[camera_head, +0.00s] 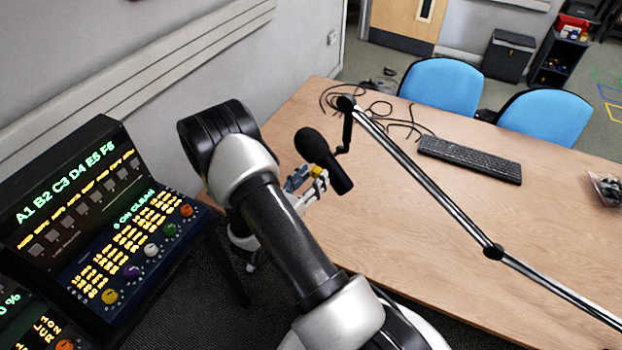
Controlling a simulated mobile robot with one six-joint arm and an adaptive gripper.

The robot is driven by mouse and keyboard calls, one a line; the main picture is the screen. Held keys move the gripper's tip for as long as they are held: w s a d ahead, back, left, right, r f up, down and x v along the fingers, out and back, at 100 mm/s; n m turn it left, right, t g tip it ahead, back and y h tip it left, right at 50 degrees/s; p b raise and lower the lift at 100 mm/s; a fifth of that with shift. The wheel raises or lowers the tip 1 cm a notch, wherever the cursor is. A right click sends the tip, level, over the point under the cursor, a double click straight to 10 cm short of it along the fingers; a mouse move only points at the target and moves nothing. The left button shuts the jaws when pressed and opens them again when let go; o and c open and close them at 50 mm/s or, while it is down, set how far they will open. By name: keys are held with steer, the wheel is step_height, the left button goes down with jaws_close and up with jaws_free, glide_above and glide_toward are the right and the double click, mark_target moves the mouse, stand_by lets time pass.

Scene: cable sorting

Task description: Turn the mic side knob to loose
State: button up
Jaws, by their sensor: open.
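A black microphone (322,158) hangs over the wooden table from the end of a boom arm (430,183). A small dark joint (346,103) sits at the boom's upper end, above the microphone; I cannot tell which part is the side knob. My gripper (318,180) is open, just left of the microphone's body and partly behind my own arm. A small yellow piece shows near the fingers. I cannot tell whether the fingers touch the microphone.
The wooden table (455,225) carries a black keyboard (468,158) and loose black cables (385,112). Blue chairs (442,84) stand behind it. A control panel (100,220) with lit labels and coloured knobs stands at the left. The boom crosses the table diagonally. Much of the tabletop is clear.

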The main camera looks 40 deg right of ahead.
steer(key=c, duration=1)
steer(key=shift+c, duration=0.4)
steer(key=shift+n, duration=0.3)
steer(key=n+p, duration=0.2)
steer(key=n, duration=0.1)
steer(key=shift+r+n, duration=0.1)
steer(key=shift+n, duration=0.2)
steer(key=n+p, duration=0.1)
steer(key=n, duration=0.3)
steer(key=shift+w+p, duration=0.1)
steer(key=shift+p, duration=0.3)
steer(key=n+p, duration=0.1)
steer(key=n, duration=0.3)
steer(key=shift+n+y, duration=0.3)
steer(key=shift+a+f+n+g+p, duration=0.1)
steer(key=shift+n+p, duration=0.1)
steer(key=shift+n, duration=0.55)
steer(key=shift+d+f+n+g+p, duration=0.1)
steer(key=shift+n+p, duration=0.1)
steer(key=shift+n, duration=0.5)
steer(key=shift+a+n+g+p, duration=0.1)
steer(key=shift+n+p, duration=0.1)
steer(key=shift+n, duration=0.55)
